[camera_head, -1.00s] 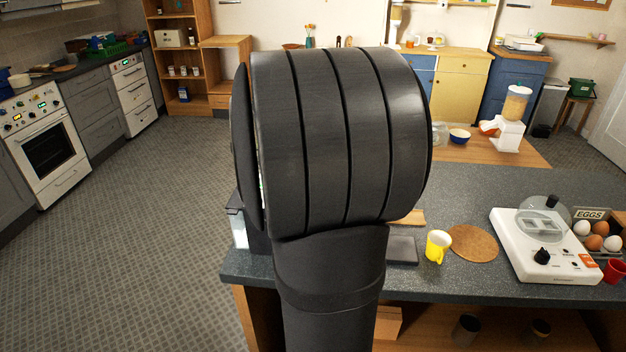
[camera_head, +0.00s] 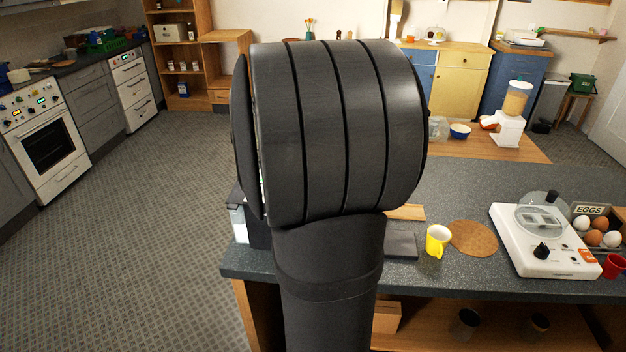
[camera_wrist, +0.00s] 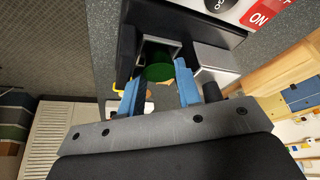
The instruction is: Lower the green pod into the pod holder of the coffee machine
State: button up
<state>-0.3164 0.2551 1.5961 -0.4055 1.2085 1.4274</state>
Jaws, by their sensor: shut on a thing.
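The green pod (camera_wrist: 158,72) is in the wrist view, between the blue fingertips of my gripper (camera_wrist: 160,88), which is shut on it. Beyond the pod is the coffee machine (camera_wrist: 190,12), with a black body, a pale opening frame around the pod's far side and a grey block at right. Whether the pod is inside the holder or just above it I cannot tell. In the head view my arm hides the gripper, the pod and most of the machine; a dark edge with a pale panel (camera_head: 238,225) shows at its left.
A yellow mug (camera_head: 438,240) stands on the dark counter (camera_head: 440,283) right of my arm, near a round cork mat (camera_head: 473,238). A white appliance (camera_head: 543,240), an egg box (camera_head: 591,213) and a red cup (camera_head: 613,266) stand farther right. The floor at left is clear.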

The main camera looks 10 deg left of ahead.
jog(key=o, duration=1)
jog(key=shift+f, duration=0.1)
jog(key=v, duration=1.7)
jog(key=shift+a+r, duration=0.2)
jog(key=shift+r, duration=0.1)
jog(key=shift+f, duration=0.15)
jog(key=x, duration=1.4)
jog(key=shift+d+f, duration=0.2)
